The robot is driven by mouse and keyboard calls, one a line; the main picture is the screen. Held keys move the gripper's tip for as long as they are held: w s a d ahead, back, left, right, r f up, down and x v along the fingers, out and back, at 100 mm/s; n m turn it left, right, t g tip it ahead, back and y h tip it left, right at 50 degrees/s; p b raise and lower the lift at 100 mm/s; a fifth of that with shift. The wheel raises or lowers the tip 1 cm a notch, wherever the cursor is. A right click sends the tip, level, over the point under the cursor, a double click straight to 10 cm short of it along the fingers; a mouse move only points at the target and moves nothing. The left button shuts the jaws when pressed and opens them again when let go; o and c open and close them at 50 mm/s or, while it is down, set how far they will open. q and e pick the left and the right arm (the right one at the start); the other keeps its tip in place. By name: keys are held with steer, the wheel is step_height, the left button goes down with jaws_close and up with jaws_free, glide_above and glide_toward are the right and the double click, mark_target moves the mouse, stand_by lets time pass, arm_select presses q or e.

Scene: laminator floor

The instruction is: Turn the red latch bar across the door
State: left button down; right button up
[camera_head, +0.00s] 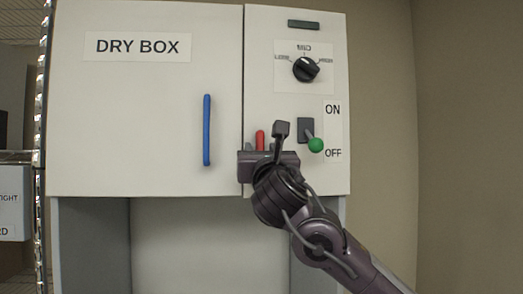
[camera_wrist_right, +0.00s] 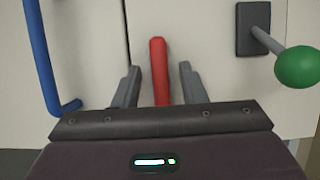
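The red latch bar (camera_head: 260,139) stands upright on the dry box, just right of the seam beside the door (camera_head: 150,120). In the right wrist view the red bar (camera_wrist_right: 159,70) rises between the two fingers of my right gripper (camera_wrist_right: 158,75). The fingers are apart, with a gap on each side of the bar. My right gripper (camera_head: 262,148) hides the bar's lower part in the head view. The door is shut, with a blue handle (camera_head: 207,130) upright near its right edge. My left gripper is not in view.
Right of the bar is a switch with a green knob (camera_head: 316,145), tilted down toward OFF. A black dial (camera_head: 306,69) sits above it. A metal rack (camera_head: 44,150) stands at the far left. The space under the box is open.

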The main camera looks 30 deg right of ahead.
jaws_close()
steer(key=shift+s+d+f+m+g+h+b, duration=0.1)
steer(key=shift+m+g+h+b, duration=1.05)
steer(key=shift+m, duration=2.6)
steer(key=shift+w+d+f+m+g+h+b, duration=0.15)
steer(key=shift+m+g+h+b, duration=0.3)
steer(key=shift+m+g+b, duration=2.35)
steer(key=shift+s+f+m+t+h+b, duration=0.15)
steer(key=shift+m+h+b, duration=0.85)
steer(key=shift+m, duration=3.65)
steer(key=shift+y, duration=0.3)
steer(key=shift+o, duration=0.2)
jaws_free()
